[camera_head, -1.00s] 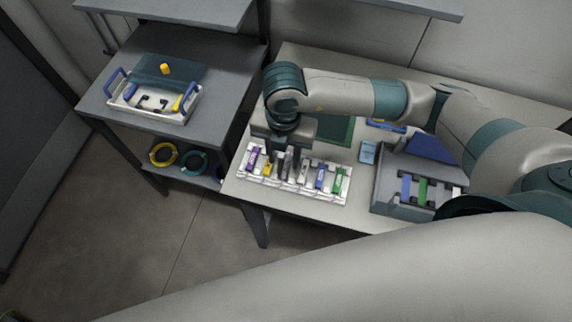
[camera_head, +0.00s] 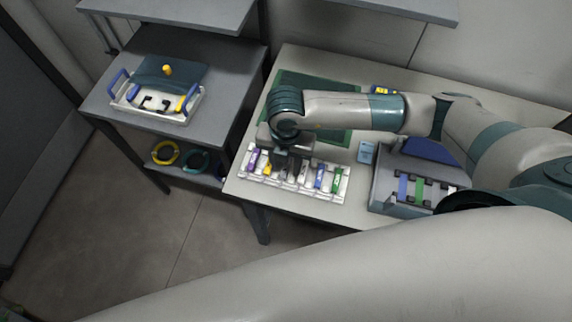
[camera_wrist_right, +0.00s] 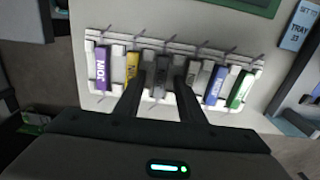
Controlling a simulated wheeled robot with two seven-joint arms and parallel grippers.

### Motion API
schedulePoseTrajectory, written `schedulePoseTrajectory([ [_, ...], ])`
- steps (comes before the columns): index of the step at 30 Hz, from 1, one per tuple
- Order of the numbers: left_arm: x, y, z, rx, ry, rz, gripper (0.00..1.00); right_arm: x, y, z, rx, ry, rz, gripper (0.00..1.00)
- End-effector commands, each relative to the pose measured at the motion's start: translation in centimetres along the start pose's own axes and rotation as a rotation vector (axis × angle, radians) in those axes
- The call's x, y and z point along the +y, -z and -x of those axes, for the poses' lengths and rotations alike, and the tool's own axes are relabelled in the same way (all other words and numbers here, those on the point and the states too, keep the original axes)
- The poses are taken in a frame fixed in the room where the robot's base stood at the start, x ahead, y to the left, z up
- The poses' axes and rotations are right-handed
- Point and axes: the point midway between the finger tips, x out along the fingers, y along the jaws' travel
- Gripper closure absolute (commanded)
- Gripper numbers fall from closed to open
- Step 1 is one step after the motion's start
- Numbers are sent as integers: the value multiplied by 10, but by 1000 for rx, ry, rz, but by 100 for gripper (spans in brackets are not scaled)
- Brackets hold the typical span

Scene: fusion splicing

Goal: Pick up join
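The purple piece labelled JOIN (camera_wrist_right: 101,68) stands in the leftmost slot of a white rack (camera_wrist_right: 88,88) in the right wrist view. In the head view this purple piece (camera_head: 253,160) is at the rack's left end. My right gripper (camera_wrist_right: 160,76) is open, its two dark fingers apart, over the middle of the rack. A dark grey piece (camera_wrist_right: 161,68) shows between the fingers, and the purple piece is left of them. I cannot tell whether the fingers touch anything. In the head view the right gripper (camera_head: 287,165) partly hides the rack's middle. My left gripper is not in view.
Yellow (camera_wrist_right: 132,65), blue (camera_wrist_right: 216,86) and green (camera_wrist_right: 240,90) pieces share the rack. A grey device with coloured strips (camera_head: 383,180) stands to the right. A green mat (camera_head: 335,95) lies behind. A side table holds a white tray (camera_head: 190,112).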

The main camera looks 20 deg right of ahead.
Motion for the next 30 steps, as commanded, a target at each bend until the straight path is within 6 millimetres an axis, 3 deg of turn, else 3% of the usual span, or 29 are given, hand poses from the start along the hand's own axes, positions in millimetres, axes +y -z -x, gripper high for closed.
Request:
schedulePoseTrajectory([
  [9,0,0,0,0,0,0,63,0,0,0,0,0,0,64],
  [14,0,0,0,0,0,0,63,0,0,0,0,0,0,100],
  [30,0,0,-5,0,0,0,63,1,0,8,0,-2,1,100],
])
